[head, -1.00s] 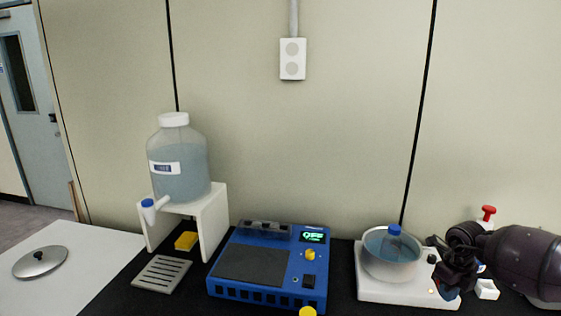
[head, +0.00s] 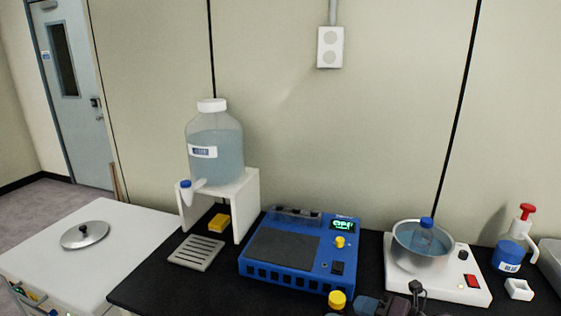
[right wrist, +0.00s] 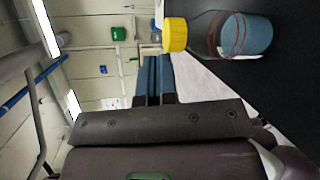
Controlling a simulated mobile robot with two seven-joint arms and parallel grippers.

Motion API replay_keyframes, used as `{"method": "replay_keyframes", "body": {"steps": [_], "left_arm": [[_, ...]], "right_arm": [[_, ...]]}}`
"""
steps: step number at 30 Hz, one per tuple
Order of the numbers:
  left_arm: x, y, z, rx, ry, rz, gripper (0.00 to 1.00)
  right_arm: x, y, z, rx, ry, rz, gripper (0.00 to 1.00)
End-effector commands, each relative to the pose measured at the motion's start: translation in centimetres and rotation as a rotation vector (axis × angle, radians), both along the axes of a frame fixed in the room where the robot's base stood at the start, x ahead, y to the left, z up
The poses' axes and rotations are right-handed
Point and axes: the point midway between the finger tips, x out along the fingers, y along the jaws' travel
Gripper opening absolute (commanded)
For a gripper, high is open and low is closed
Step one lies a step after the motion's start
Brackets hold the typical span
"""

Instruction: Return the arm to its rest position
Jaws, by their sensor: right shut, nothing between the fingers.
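My right gripper (head: 368,305) is low at the bottom edge of the head view, in front of the black bench, and partly cut off. In the right wrist view its two blue-grey fingers (right wrist: 153,80) are together with nothing between them. A bottle with a yellow cap (head: 337,300) stands close by at the bench's front; the right wrist view shows this bottle (right wrist: 240,35) beside the fingers, apart from them. My left gripper is not in view.
On the bench stand a blue instrument (head: 285,262), a white heating plate (head: 455,290) with a metal bowl (head: 410,262) and bottle, a blue jar (head: 509,258), and a carboy (head: 216,150) on a white stand (head: 247,205). A white table (head: 130,235) with a lid (head: 84,235) is at left.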

Motion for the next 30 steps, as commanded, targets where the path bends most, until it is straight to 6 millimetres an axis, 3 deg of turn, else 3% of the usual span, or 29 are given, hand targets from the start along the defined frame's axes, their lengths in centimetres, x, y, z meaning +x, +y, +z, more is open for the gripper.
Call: {"method": "replay_keyframes", "body": {"steps": [2,7,14,22,27,30], "left_arm": [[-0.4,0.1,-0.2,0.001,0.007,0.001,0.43],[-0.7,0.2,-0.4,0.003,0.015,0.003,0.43],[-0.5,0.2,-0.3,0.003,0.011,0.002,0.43],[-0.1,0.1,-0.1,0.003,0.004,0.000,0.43],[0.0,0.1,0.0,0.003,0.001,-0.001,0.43],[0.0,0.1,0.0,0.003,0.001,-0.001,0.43]], "right_arm": [[-0.6,0.6,1.2,0.158,0.019,-0.125,0.00],[-1.6,-0.8,3.0,0.449,0.096,-0.422,0.00],[-4.7,-5.1,2.2,0.766,0.297,-0.855,0.00],[-12.3,-9.5,-1.8,1.006,0.651,-1.355,0.00],[-18.2,-10.4,-4.1,1.075,0.901,-1.607,0.00],[-20.7,-10.3,-4.7,1.087,1.010,-1.697,0.00]]}}
